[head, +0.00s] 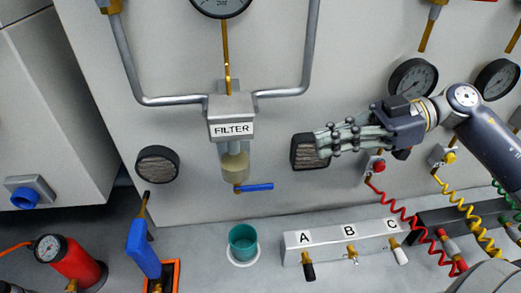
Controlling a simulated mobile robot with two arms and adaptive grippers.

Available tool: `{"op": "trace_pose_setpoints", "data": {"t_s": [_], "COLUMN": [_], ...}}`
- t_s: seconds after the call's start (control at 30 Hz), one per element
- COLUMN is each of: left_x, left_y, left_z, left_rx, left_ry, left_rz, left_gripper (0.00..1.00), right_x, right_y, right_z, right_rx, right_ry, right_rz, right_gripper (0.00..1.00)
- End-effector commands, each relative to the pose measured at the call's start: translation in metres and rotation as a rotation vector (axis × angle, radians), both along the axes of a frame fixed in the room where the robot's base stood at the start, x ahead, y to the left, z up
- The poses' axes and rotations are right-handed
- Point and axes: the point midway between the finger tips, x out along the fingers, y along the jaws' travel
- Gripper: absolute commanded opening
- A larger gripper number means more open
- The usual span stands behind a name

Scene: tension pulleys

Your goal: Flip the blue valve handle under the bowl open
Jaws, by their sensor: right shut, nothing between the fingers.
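The blue valve handle (256,187) sits under the clear filter bowl (235,165) and points sideways to the right. The bowl hangs below the grey block labelled FILTER (232,128) and holds a yellowish fluid. My right gripper (322,140) comes in from the right at about the height of the bowl. It is shut and empty, to the right of and above the handle, apart from it in the picture. Its fingers overlap the edge of a square dark vent. My left gripper is not in view.
A teal cup (243,242) stands on a white ring below the valve. A grey manifold marked A, B, C (335,238) lies to its right. A blue-handled tool (143,248) and a red cylinder with a gauge (70,262) stand at left. Coiled hoses (400,210) hang at right.

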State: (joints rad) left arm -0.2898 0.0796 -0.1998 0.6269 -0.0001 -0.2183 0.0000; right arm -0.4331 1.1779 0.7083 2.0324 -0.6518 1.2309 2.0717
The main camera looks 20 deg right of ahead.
Motion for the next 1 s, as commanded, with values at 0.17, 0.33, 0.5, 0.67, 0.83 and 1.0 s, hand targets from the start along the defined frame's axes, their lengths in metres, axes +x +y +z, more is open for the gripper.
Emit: {"op": "trace_pose_setpoints", "data": {"t_s": [0.17,0.33,0.5,0.67,0.83,1.0], "left_x": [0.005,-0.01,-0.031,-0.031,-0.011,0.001], "left_y": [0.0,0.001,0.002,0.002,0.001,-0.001], "left_z": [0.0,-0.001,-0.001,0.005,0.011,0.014], "left_rx": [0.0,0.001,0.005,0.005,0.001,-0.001], "left_ry": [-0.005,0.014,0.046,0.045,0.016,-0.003], "left_rz": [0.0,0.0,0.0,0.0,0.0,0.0], "left_gripper": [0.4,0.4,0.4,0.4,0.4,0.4], "right_x": [0.0,0.0,0.001,0.005,0.013,0.019], "right_y": [0.0,0.0,0.004,0.021,0.047,0.067], "right_z": [0.0,0.0,0.0,-0.004,-0.01,-0.016], "right_rx": [0.001,0.001,0.001,-0.002,-0.002,-0.001], "right_ry": [0.0,0.0,0.0,0.001,0.0,-0.001], "right_rz": [0.0,0.0,0.001,0.003,0.003,0.003], "right_gripper": [0.0,0.0,0.0,0.0,0.0,0.0]}}
